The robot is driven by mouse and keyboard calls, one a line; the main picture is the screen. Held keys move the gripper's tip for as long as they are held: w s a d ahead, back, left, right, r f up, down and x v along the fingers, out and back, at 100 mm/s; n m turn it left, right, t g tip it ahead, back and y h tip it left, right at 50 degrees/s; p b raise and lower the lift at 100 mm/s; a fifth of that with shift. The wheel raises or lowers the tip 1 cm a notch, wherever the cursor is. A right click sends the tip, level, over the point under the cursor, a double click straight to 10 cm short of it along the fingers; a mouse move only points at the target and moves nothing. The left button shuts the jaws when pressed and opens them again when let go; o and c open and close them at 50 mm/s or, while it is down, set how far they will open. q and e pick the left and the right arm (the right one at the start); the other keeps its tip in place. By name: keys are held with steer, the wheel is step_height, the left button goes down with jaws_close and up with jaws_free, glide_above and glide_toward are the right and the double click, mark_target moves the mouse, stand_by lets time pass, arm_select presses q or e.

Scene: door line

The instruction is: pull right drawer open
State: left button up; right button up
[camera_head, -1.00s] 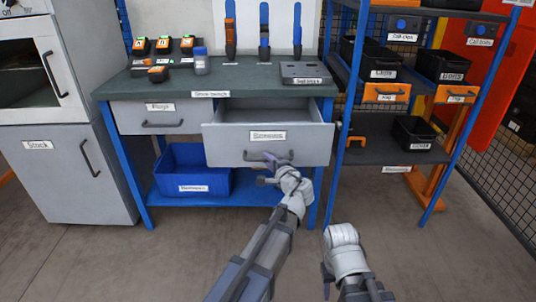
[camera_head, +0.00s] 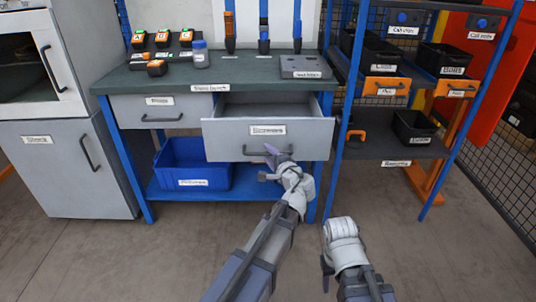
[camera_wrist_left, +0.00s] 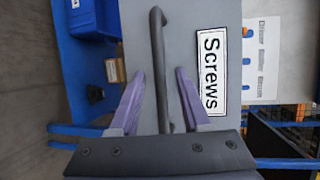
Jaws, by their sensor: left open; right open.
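The right drawer (camera_head: 225,135), grey with a "Screws" label, stands pulled out of the workbench, its hollow inside showing from above. Its dark bar handle (camera_head: 254,153) is on the front. My left gripper (camera_head: 271,160) is at this handle with its purple fingers apart. In the left wrist view the handle (camera_wrist_left: 158,50) runs between the open fingers of the left gripper (camera_wrist_left: 160,75), with gaps on both sides. My right gripper (camera_head: 328,275) is low in front of the shelf rack, mostly hidden by its own wrist, away from the drawer.
The left drawer (camera_head: 160,113) is shut. A blue bin (camera_head: 190,170) stands on the bench's lower shelf. A shelf rack (camera_head: 385,148) with bins is to the right. The floor in front is clear.

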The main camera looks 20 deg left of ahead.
arm_select(q)
steer(key=p+v, duration=0.1)
steer(key=v, duration=0.6)
steer(key=s+a+f+n+g+h, duration=0.35)
steer(key=s+f+g, duration=0.2)
steer(key=f, duration=0.25)
steer(key=s+a+f+n+g+h, duration=0.2)
steer(key=s+f+n+g, duration=0.25)
steer(key=s+f, duration=0.3)
steer(key=s+d+f+m+g+h, duration=0.1)
steer(key=s+d+h, duration=0.1)
steer(key=s+d, duration=0.45)
steer(key=s+d+f+g+h, duration=0.15)
steer(key=s+d, duration=0.25)
steer(key=d, duration=0.5)
step_height(320, 180, up, 33)
steer(key=p, duration=3.3)
